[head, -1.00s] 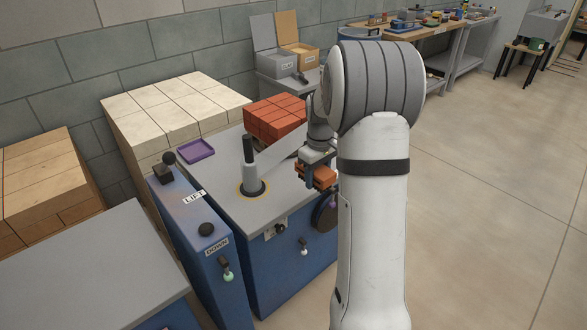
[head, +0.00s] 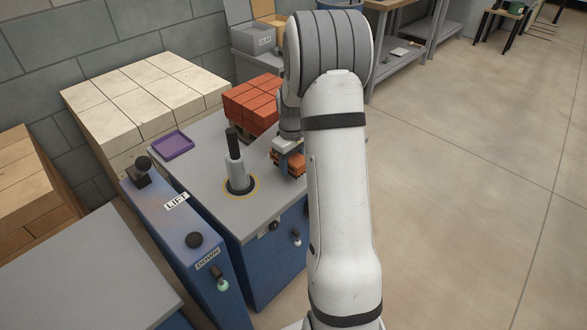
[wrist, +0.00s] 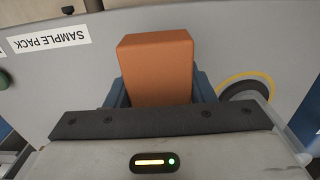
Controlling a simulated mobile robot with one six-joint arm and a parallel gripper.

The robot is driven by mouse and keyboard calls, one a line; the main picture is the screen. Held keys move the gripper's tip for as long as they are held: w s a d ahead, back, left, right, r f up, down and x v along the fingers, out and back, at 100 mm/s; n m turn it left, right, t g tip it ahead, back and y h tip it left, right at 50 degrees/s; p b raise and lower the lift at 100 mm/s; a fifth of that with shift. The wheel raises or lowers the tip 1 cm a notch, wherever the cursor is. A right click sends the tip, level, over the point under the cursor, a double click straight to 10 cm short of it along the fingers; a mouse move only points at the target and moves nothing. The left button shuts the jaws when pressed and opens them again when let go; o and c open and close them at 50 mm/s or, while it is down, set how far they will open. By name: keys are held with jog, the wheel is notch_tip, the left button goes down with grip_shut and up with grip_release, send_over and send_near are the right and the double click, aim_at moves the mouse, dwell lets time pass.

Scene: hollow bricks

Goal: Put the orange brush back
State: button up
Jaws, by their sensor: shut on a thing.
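My gripper (head: 288,158) is shut on the orange brush (head: 289,164), which looks like an orange block; no bristles can be made out. In the wrist view the brush (wrist: 157,68) sits between the two blue fingers, its far end sticking out past them. My gripper is over the right part of the grey-topped blue cabinet (head: 205,150), to the right of the dark-handled post. Whether the brush touches the top cannot be told. An empty purple tray (head: 173,145) lies on the cabinet top, left of the post.
The post (head: 235,165) stands upright inside a yellow ring; the ring (wrist: 246,82) also shows in the wrist view. Red bricks (head: 253,101) are stacked behind, pale blocks (head: 145,95) at left. A SAMPLE PACK label (wrist: 48,38) is beside the brush. The blue LIFT/DOWN console (head: 180,235) stands in front.

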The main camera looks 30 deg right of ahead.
jog(key=shift+f, duration=1.6)
jog(key=o, duration=1.1)
jog(key=shift+r, duration=0.1)
notch_tip(320, 180, up, 12)
jog(key=shift+f, duration=0.1)
jog(key=s+a+r+m+t, duration=0.1)
jog(key=s+a+r, duration=0.6)
jog(key=s+a, duration=0.2)
jog(key=s+a+m, duration=0.1)
jog(key=s+a, duration=0.1)
jog(key=s, duration=0.3)
jog(key=s+a+m+t, duration=0.1)
jog(key=s+a, duration=0.1)
jog(key=s, duration=0.3)
jog(key=s+a+m, duration=0.1)
jog(key=s+a, duration=0.2)
jog(key=s, duration=0.3)
jog(key=shift+a, duration=0.1)
